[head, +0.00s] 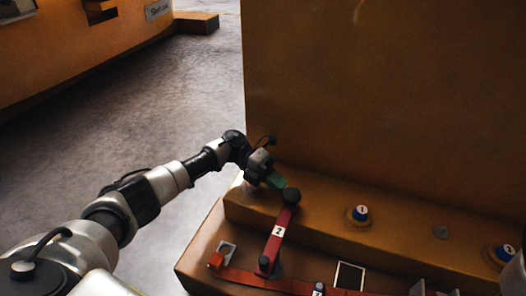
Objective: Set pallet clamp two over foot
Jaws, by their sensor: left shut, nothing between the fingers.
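Pallet clamp two is a red bar (272,248) with a white "2" label and a round black end (291,196). Its black end lies over the ledge-like foot (320,225) at the base of the large brown casting. Its lower end sits at a dark pivot on the pallet (205,245). My left gripper (277,181), with green fingertips, is shut and empty just up and left of the black end. I cannot tell whether they touch. My right gripper is not in view.
The casting's tall wall (385,90) rises behind the foot. Open floor (130,120) lies left.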

